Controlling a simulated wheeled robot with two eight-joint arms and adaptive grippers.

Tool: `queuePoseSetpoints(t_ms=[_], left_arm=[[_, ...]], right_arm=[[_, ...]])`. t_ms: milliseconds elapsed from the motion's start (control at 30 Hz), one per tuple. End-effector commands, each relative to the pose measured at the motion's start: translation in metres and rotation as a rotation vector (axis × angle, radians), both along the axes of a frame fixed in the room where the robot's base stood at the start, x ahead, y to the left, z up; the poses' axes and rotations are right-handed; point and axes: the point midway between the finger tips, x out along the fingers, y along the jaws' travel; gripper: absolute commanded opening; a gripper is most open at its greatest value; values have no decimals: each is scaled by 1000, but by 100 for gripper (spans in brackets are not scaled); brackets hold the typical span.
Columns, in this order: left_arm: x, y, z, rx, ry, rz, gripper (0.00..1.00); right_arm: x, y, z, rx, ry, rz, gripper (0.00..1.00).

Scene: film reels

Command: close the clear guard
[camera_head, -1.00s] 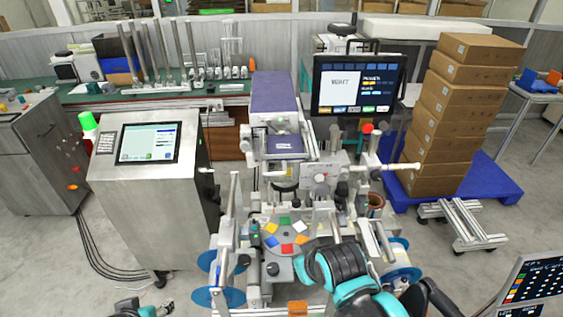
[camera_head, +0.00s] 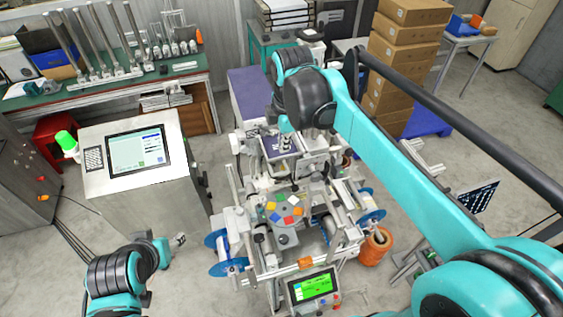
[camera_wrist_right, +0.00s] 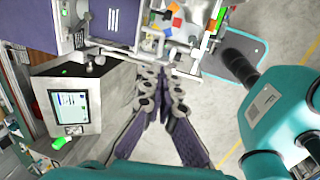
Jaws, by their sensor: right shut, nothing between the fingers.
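The labelling machine stands in the middle of the head view, with a round dial of coloured patches (camera_head: 285,211). I cannot surely make out the clear guard; a pale-edged frame (camera_wrist_right: 150,42) just beyond my fingertips in the right wrist view may be part of it. My right arm reaches across from the right, and its gripper (camera_head: 286,143) points down over the rear middle of the machine. In the right wrist view this gripper (camera_wrist_right: 166,76) is shut and empty, its fingertips close to the frame; contact is unclear. My left gripper (camera_head: 178,240) is low left, apart from the machine.
A steel cabinet with a screen (camera_head: 138,150) stands left of the machine. Stacked cartons (camera_head: 400,60) are at the back right. A small green-lit screen (camera_head: 313,286) is at the machine's front. An orange spool (camera_head: 375,246) is at its right.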

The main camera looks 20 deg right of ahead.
Motion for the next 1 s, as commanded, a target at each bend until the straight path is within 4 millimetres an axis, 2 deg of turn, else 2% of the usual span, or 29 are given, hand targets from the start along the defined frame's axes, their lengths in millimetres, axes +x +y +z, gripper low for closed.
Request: queuePoseSetpoints(t_ms=[500, 700, 1000], left_arm=[[0, 0, -1, 0, 0, 0, 53], [0, 0, 0, 0, 0, 0, 53], [0, 0, 0, 0, 0, 0, 53]], right_arm=[[20, 1, -101, 1, -1, -4, 0], [24, 1, -122, 1, -1, -4, 0], [25, 1, -127, 1, -1, -4, 0]])
